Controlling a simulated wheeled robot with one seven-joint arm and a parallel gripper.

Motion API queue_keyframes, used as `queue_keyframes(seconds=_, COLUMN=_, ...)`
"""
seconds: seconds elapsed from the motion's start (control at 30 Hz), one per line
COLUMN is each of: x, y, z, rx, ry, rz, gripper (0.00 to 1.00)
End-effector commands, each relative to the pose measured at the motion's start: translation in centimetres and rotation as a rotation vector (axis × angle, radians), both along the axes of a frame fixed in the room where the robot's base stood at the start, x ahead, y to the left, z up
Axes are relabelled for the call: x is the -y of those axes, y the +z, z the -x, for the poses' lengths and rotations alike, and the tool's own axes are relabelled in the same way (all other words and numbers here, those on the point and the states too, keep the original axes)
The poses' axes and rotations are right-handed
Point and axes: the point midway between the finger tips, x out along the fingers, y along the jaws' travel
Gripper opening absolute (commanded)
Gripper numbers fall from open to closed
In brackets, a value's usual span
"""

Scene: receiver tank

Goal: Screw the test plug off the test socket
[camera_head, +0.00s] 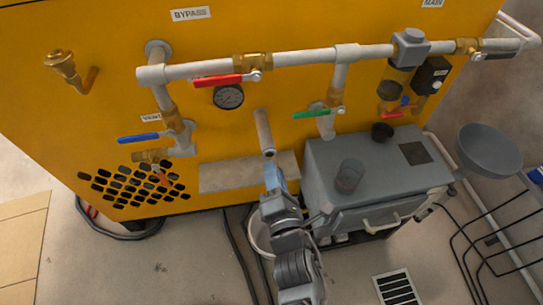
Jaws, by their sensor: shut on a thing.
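A grey pipe stub (263,130), which looks like the test socket, sticks out from the lower middle of the yellow panel. My gripper (270,164) is at its near end, in line with it. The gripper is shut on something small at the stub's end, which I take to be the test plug. The plug itself is mostly hidden by the fingers, so I cannot tell how far it sits on the socket.
A grey box (330,160) carrying a dark cup (349,175) stands close to the right of my gripper. A white bucket (256,240) is on the floor below my arm. Pipes with red (217,80), green (311,114) and blue (138,138) valve handles run above.

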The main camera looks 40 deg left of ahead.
Motion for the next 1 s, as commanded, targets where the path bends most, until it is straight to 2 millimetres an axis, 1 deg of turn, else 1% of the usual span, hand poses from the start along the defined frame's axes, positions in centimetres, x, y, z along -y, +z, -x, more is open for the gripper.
queue_keyframes(seconds=0.33, x=0.9, y=0.1, z=0.8, rx=-0.001, ry=0.000, rz=0.000, gripper=0.00)
queue_keyframes(seconds=0.6, x=3.0, y=0.2, z=2.5, rx=-0.002, ry=-0.001, rz=0.001, gripper=0.00)
queue_keyframes(seconds=0.7, x=3.4, y=0.2, z=2.9, rx=0.000, ry=-0.001, rz=-0.001, gripper=0.00)
queue_keyframes(seconds=1.0, x=3.6, y=0.0, z=2.9, rx=0.000, ry=-0.003, rz=-0.001, gripper=0.00)
